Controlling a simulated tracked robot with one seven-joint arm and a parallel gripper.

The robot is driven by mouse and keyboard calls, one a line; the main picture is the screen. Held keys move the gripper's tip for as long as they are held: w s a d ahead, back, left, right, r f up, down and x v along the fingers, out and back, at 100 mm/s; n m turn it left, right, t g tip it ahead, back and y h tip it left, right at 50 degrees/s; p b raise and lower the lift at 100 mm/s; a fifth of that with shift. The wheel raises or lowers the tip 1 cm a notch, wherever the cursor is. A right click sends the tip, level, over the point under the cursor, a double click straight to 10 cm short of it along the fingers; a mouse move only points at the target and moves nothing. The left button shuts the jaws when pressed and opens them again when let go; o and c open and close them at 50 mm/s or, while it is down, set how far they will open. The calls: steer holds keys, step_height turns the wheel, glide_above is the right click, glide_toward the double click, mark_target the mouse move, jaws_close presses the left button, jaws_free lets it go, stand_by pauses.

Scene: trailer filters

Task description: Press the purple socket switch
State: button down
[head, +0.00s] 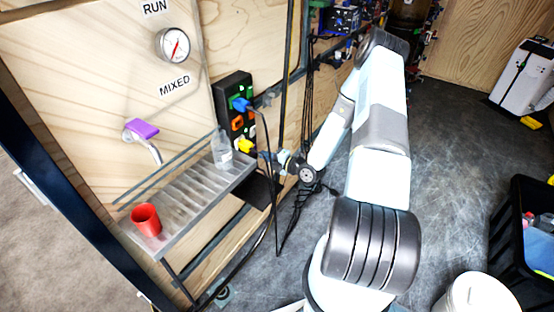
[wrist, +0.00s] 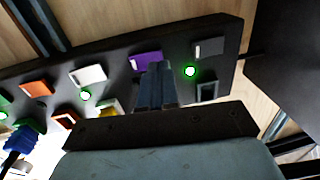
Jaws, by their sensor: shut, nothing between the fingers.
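The purple socket switch (wrist: 143,58) is on a black socket panel (wrist: 215,30) in the wrist view. My gripper (wrist: 156,68) is shut and empty, its fingertips overlapping the switch's lower right edge in that view. I cannot tell whether they touch it. A green light (wrist: 190,71) glows just right of the fingertips. In the head view the panel (head: 222,86) stands upright against the wooden wall, and my gripper (head: 268,156) is by its lower part. The purple switch cannot be made out there.
Orange (wrist: 37,88) and white (wrist: 88,75) switches sit left of the purple one, a grey one (wrist: 209,47) right. A blue plug (wrist: 20,141) and hanging cables are close by. A metal shelf (head: 195,195) holds a clear bottle (head: 221,150) and red cup (head: 146,220).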

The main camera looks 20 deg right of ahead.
steer(key=shift+x, duration=1.15)
steer(key=shift+w, duration=0.1)
steer(key=s+d+f, duration=0.2)
steer(key=s+d, duration=0.6)
steer(key=s, duration=0.3)
steer(key=shift+s+r, duration=0.1)
